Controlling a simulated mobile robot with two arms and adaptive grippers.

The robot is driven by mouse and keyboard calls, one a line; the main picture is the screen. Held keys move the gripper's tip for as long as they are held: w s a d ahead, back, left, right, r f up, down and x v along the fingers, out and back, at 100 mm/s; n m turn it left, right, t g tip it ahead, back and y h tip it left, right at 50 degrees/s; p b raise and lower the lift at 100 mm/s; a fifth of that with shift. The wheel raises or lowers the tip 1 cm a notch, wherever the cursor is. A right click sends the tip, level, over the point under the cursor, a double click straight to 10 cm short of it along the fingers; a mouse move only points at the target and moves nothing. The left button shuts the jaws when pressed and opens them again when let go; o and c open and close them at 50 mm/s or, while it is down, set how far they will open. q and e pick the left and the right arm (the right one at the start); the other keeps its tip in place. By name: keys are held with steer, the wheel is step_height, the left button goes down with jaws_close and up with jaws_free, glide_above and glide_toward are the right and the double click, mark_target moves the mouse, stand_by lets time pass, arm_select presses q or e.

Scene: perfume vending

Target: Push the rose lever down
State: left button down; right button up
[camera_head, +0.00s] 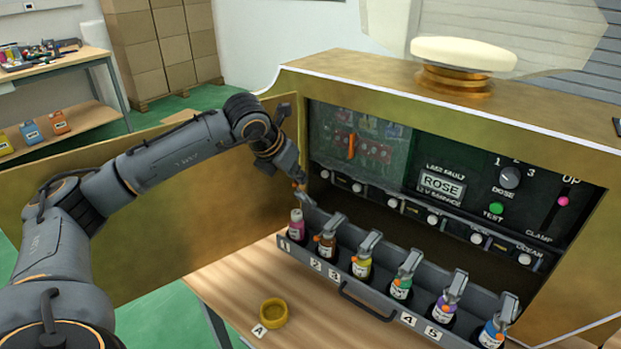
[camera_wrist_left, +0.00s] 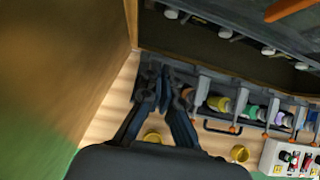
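A pink bottle (camera_head: 296,225) stands in slot 1, at the left end of the dark rack (camera_head: 345,272). A grey lever (camera_head: 305,199) is above it; which lever is the rose one is not labelled legibly here. My left gripper (camera_head: 299,188) is at the top of this lever, very near or touching it; I cannot tell which. In the left wrist view the two fingers of my left gripper (camera_wrist_left: 156,72) converge with their tips together, and they hide the pink bottle and most of its lever. My right gripper is not in view.
Several more bottles with grey levers (camera_head: 366,243) stand to the right. A gold door (camera_head: 150,225) is open at the left, close to my arm. The gold machine (camera_head: 420,110) rises behind the rack. A yellow cup (camera_head: 273,312) stands on the wooden table in front.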

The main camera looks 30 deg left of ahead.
arm_select(q)
steer(key=shift+s+f, duration=0.15)
steer(key=shift+s, duration=0.15)
steer(key=shift+f, duration=0.15)
steer(key=shift+s+a+f+b, duration=0.1)
steer(key=shift+s+f+b, duration=0.2)
steer(key=shift+b, duration=0.4)
steer(key=shift+s+f+b, duration=0.15)
steer(key=shift+s+b, duration=0.15)
steer(key=w+p+v, duration=0.1)
steer(key=p+v, duration=0.3)
steer(key=v, duration=0.6)
steer(key=shift+s+r, duration=0.25)
steer(key=shift+r, duration=0.4)
